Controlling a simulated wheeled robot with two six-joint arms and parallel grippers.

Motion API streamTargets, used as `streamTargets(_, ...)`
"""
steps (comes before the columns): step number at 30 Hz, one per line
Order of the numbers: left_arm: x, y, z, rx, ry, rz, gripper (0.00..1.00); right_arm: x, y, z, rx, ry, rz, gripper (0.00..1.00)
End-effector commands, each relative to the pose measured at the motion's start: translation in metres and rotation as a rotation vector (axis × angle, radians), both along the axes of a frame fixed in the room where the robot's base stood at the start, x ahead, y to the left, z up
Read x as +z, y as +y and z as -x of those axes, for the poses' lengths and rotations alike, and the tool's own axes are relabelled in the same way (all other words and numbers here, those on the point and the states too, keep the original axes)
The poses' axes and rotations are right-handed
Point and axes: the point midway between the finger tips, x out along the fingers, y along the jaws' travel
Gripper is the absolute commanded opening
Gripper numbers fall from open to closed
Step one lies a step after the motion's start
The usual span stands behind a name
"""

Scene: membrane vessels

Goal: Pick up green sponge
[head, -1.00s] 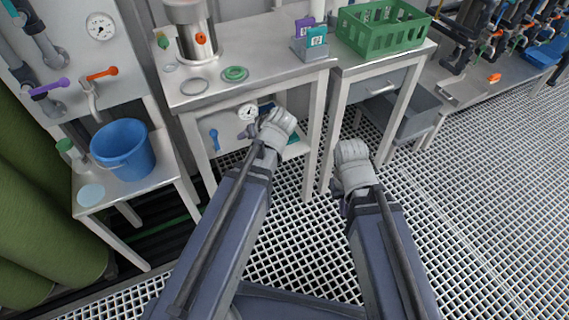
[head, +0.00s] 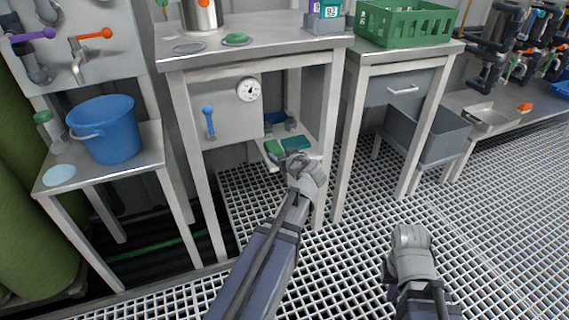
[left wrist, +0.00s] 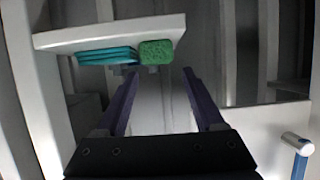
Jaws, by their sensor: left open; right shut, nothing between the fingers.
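The green sponge (head: 274,147) lies on a small pale shelf (head: 270,159) under the bench, left of a teal stack (head: 293,143). In the left wrist view, which looks upside down, the sponge (left wrist: 157,52) shows by the shelf (left wrist: 110,33), beside the teal stack (left wrist: 107,57). My left gripper (head: 284,157) reaches to the shelf's front. Its purple fingers (left wrist: 160,74) are open, with the sponge just beyond their tips, roughly centred between them and apart from them. My right gripper (head: 411,240) is shut and empty, low over the grating; its fingertips are mostly hidden.
A gauge panel (head: 224,108) with a blue handle (head: 208,121) borders the shelf opening on the left. A bench leg (head: 330,140) stands on its right. The bench top (head: 215,55) overhangs it. A blue bucket (head: 104,128) stands at left. The grating in front is clear.

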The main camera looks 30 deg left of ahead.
Motion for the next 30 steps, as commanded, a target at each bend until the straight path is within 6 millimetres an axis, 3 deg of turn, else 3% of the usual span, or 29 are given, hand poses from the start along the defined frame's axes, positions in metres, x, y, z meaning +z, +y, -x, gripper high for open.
streamTargets(20,-0.013,0.022,-0.018,0.001,-0.008,-0.001,0.7,-0.014,0.0,0.0,0.0,-0.001,0.0,0.0)
streamTargets(30,-0.028,0.051,-0.047,0.002,-0.008,-0.001,0.7,-0.03,0.0,0.0,0.0,-0.002,-0.001,0.0)
